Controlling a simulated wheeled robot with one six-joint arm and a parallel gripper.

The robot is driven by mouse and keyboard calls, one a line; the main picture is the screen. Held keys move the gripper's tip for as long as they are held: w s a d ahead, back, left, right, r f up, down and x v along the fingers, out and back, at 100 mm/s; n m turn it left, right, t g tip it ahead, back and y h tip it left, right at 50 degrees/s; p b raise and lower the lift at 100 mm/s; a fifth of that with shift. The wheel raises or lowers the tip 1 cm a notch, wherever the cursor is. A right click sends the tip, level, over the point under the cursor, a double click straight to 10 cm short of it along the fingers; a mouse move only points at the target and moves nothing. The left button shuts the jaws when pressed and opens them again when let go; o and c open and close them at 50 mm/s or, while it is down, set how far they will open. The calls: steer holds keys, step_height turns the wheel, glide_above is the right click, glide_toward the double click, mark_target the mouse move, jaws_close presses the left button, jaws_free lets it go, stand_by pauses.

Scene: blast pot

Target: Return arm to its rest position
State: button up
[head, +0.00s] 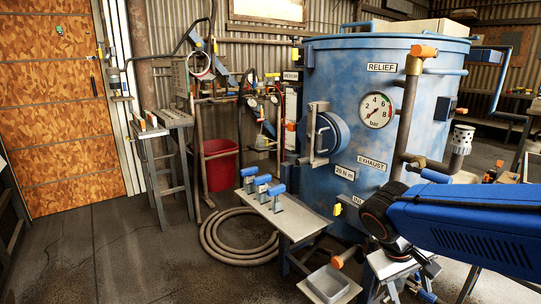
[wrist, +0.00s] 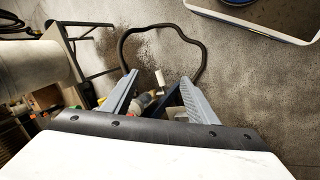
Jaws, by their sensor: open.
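My arm reaches in from the right edge of the head view as a blue link with a dark joint, in front of the blue blast pot (head: 345,90). My gripper (wrist: 158,82) shows in the wrist view with its two grey fingers spread apart. Nothing is clamped between the fingers. Small parts with a white cylinder and a red piece show behind the gap, and I cannot tell what they are. In the head view the gripper cannot be made out clearly among the dark parts at the lower right.
A small bench (head: 300,222) with blue-handled tools stands before the pot. A grey tray (head: 328,284) sits low at the front. A coiled hose (head: 240,250), a red bucket (head: 221,165) and a side stand (head: 166,118) are further left. The left floor is clear.

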steer(key=s+a+r+m+t+y, duration=0.1)
steer(key=s+a+t+y, duration=0.2)
steer(key=s, duration=0.4)
steer(key=shift+r+t+y, duration=0.3)
steer(key=shift+t+y, duration=0.2)
steer(key=shift+y, duration=0.5)
steer(key=shift+s, duration=0.1)
